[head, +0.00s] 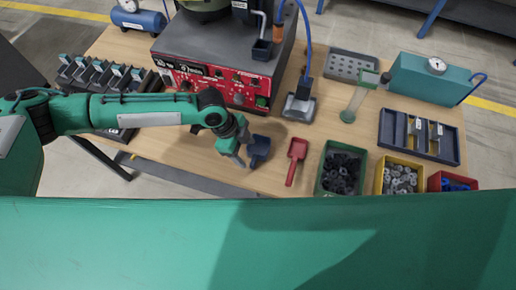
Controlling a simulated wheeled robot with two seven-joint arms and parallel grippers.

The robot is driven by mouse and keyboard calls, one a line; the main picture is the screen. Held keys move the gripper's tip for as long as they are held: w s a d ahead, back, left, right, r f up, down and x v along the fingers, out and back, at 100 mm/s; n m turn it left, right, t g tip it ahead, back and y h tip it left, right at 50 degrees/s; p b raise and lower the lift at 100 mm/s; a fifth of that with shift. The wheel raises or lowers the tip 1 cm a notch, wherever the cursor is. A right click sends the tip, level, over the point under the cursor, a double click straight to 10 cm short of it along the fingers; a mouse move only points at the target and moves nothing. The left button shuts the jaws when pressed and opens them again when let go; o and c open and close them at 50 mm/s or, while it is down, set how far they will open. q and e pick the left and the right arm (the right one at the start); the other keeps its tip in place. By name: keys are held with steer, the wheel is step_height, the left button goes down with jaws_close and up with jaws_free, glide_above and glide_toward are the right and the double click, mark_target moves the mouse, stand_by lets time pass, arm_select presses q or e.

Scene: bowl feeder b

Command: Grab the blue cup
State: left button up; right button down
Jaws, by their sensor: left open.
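A small dark blue cup (259,148), shaped like a scoop, is on the wooden table near its front edge. My left gripper (245,155) is open right beside the cup, on its left side. I cannot tell whether a finger touches the cup or overlaps it. The gripper's fingers hide part of the cup's left side. My right gripper is not in view.
A red scoop (297,154) lies just right of the cup. Green (321,174), yellow (379,176) and red (434,181) bins of parts stand further right. A machine with a red control panel (215,80) stands behind my left arm.

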mark_target(254, 160)
arm_select(q)
steer(key=p+x, duration=0.2)
steer(key=x, duration=0.3)
steer(key=shift+s+d+f, duration=0.1)
steer(key=shift+d+f, duration=0.1)
steer(key=shift+d, duration=0.05)
steer(key=shift+d+f, duration=0.1)
steer(key=shift+f, duration=0.25)
steer(key=shift+c, duration=0.3)
steer(key=c, duration=1.1)
steer(key=shift+c, duration=0.2)
steer(key=shift+r, duration=0.15)
